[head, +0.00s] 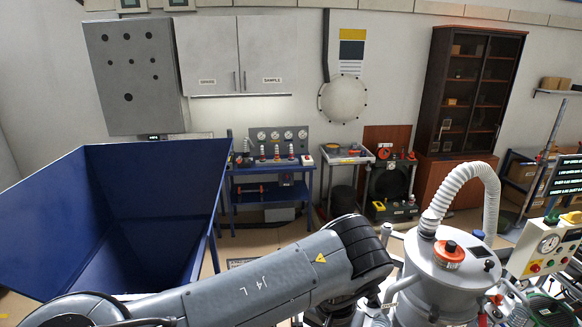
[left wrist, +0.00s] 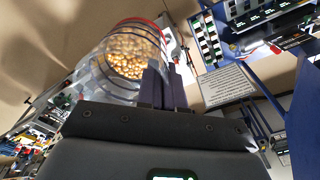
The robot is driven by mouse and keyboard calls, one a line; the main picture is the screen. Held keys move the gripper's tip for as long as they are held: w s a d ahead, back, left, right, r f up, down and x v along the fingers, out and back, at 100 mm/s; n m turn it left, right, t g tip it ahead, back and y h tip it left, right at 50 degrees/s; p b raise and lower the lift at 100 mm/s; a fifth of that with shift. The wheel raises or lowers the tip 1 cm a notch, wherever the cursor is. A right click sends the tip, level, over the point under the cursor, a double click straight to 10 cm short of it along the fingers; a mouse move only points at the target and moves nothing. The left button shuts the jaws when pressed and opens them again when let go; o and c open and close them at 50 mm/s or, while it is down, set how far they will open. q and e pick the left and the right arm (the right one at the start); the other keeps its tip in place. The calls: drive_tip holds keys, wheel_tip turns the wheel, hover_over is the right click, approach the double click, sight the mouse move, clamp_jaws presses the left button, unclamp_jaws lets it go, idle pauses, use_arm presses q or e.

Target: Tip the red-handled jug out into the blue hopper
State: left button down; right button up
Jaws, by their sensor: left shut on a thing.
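The jug (left wrist: 92,78) shows in the left wrist view as a clear vessel with yellowish pellets inside and red at its upper edge. My left gripper (left wrist: 163,72) is shut on it, its dark fingers against the jug's right side. The red handle is mostly hidden by the fingers. The wrist picture is slanted, so I cannot tell the jug's exact tilt. The blue hopper (head: 55,225) stands open-topped at the left of the head view, with no pellets visible in it. My left arm crosses in front of it toward the right; its gripper and the jug are out of sight there.
A grey vessel with a ribbed hose (head: 448,275) stands right of my left arm, beside a control panel (head: 545,245). A blue bench with gauges (head: 268,180) and a small cart (head: 348,158) stand behind. Some floor shows between the hopper and the bench.

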use_arm(q)
drive_tip(key=s+d+f+m, duration=0.1)
drive_tip(key=s+d, duration=0.4)
drive_tip(key=d, duration=0.1)
drive_tip(key=shift+s, duration=0.25)
drive_tip(key=shift+d, duration=0.1)
idle(0.5)
